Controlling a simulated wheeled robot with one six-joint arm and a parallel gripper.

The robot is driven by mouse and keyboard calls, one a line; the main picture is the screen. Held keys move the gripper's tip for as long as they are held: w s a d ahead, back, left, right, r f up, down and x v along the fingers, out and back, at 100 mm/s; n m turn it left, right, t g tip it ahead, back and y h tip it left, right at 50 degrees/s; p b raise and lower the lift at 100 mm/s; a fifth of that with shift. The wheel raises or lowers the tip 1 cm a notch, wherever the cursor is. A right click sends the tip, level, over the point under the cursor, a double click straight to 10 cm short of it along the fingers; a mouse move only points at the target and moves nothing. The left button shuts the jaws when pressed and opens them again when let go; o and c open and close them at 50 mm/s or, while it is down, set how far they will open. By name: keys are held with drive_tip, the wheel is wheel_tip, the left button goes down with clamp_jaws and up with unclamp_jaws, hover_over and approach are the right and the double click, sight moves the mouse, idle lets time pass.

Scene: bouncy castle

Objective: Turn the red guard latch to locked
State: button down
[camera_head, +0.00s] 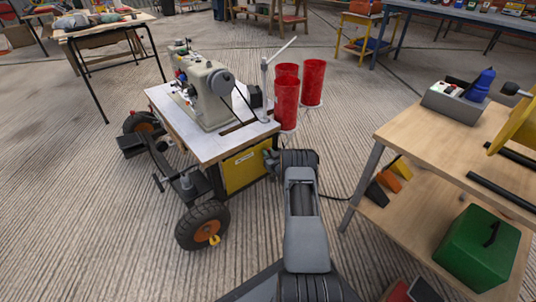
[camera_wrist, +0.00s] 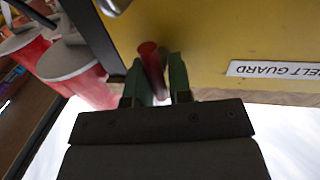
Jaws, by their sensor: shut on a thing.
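The red guard latch (camera_wrist: 151,60) shows in the wrist view as a short rounded red bar against the yellow belt guard (camera_wrist: 210,30). My gripper (camera_wrist: 158,66) is shut on it, one green finger on each side. The fingers hide part of the latch, and I cannot tell its turn angle. A white label reading "BELT GUARD" (camera_wrist: 275,69) appears upside down on the panel. In the head view the yellow guard (camera_head: 243,168) is below the sewing machine's table, and my gripper (camera_head: 270,158) is at its right edge. The latch is hidden there.
The sewing machine (camera_head: 208,95) stands on a wheeled white-topped table (camera_head: 240,142). A wooden bench (camera_head: 425,140) with a green box (camera_head: 478,248) stands to the right. Open floor lies at the left front.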

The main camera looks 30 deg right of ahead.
drive_tip(key=shift+d, duration=0.15)
drive_tip(key=n, duration=0.4)
drive_tip(key=shift+s+t, duration=0.1)
drive_tip(key=shift+t, duration=0.3)
drive_tip(key=n, duration=0.5)
drive_tip(key=shift+t+y, duration=0.3)
drive_tip(key=shift+t, duration=0.1)
drive_tip(key=n+y, duration=0.1)
drive_tip(key=n, duration=0.5)
drive_tip(key=shift+f+t+y, duration=0.1)
drive_tip(key=shift+t+y, duration=0.2)
drive_tip(key=shift+y, duration=0.1)
drive_tip(key=shift+n+y, duration=0.5)
drive_tip(key=shift+n, duration=1.9)
drive_tip(key=c, duration=1.3)
unclamp_jaws()
drive_tip(key=shift+o, duration=0.9)
drive_tip(key=shift+a+f, duration=0.15)
drive_tip(key=shift+a, duration=0.15)
